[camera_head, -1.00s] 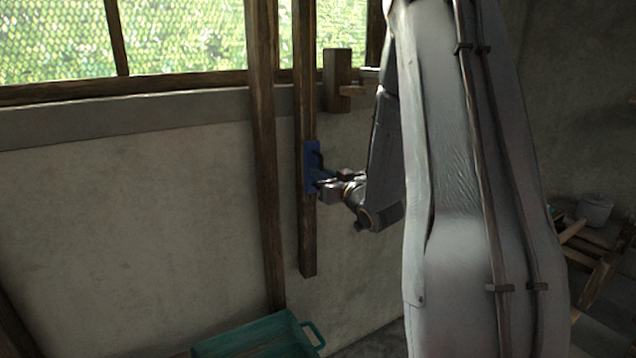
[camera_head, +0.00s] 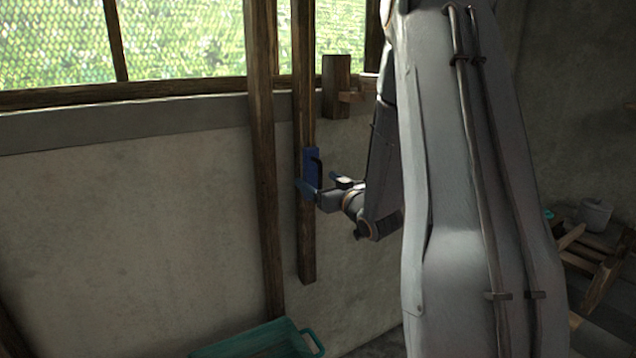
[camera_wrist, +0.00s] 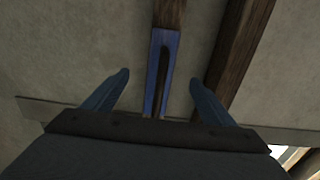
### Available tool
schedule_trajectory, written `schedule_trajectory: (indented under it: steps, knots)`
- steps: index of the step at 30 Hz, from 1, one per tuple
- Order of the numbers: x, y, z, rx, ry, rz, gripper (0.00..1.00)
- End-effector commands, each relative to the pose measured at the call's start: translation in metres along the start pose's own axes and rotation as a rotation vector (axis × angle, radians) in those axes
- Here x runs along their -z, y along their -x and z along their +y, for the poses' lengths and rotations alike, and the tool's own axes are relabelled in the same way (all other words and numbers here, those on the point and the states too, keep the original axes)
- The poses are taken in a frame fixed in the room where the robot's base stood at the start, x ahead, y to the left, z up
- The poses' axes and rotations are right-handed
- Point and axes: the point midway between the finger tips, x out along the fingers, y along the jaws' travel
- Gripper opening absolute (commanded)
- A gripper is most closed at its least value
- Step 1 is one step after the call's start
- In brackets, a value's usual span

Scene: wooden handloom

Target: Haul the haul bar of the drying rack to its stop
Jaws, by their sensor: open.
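The haul bar appears as a dark upright wooden bar (camera_head: 306,245) in front of the wall, with a blue plate (camera_head: 310,165) and a dark handle (camera_head: 319,170) on it. In the wrist view the blue plate (camera_wrist: 152,75) and the dark handle (camera_wrist: 163,75) lie between my two fingers, beyond the palm. My gripper (camera_head: 308,187) is at the lower part of the blue plate. Its fingers stand apart on either side of the handle in the wrist view (camera_wrist: 158,80). I cannot tell whether a finger touches the plate.
A dark wooden post (camera_head: 264,170) stands just left of the bar. A short wooden block (camera_head: 336,86) is at the upper right. A green tray (camera_head: 309,338) is below. A wooden stand with a pot (camera_head: 594,214) is at the far right.

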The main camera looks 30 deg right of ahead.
Motion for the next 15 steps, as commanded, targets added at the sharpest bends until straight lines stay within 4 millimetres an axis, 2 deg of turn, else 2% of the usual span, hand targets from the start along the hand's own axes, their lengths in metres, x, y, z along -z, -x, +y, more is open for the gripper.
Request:
schedule_trajectory:
  steps: [5, 15]
  knots:
    - [0.001, 0.002, 0.0, 0.0, 0.0, 0.001, 0.78]
    - [0.001, 0.037, 0.001, -0.001, 0.0, 0.001, 0.78]
